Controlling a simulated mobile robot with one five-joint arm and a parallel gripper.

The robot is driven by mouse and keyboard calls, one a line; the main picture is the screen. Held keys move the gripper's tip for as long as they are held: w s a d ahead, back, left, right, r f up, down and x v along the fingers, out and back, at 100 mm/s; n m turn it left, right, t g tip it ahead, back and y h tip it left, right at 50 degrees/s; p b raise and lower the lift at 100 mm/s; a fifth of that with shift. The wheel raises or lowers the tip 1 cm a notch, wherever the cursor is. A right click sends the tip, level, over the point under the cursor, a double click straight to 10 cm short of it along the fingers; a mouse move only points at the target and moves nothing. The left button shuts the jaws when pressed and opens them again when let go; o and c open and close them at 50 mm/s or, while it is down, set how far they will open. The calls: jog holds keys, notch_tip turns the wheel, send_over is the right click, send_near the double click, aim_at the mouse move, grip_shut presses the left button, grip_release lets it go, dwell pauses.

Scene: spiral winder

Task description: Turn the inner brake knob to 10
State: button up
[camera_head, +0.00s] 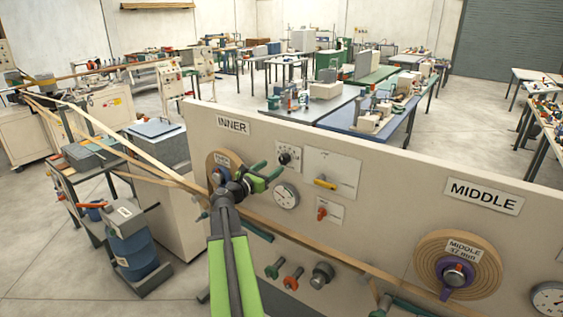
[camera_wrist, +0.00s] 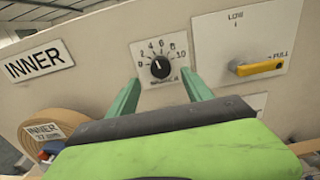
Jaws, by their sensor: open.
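The inner brake knob (camera_head: 285,158) is a small black dial on a white plate below the INNER label. In the wrist view, the knob (camera_wrist: 160,67) sits in the middle of a scale marked up to 10. Its white mark points up and slightly left, near the middle numbers; the exact reading is too small to tell. My gripper (camera_head: 268,170) is just left of the knob in the head view. In the wrist view, the two green fingers of my gripper (camera_wrist: 162,81) are apart, below and to either side of the knob, with nothing between them. I see no contact.
A yellow lever (camera_wrist: 258,68) is on the plate right of the knob. The INNER roll (camera_wrist: 50,131) is at lower left. A brown strip (camera_head: 330,258) runs across the panel.

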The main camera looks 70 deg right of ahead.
aim_at(282, 159)
jog(key=x, duration=0.7)
jog(key=shift+d, duration=0.25)
grip_shut()
jog(key=shift+s+a, duration=0.1)
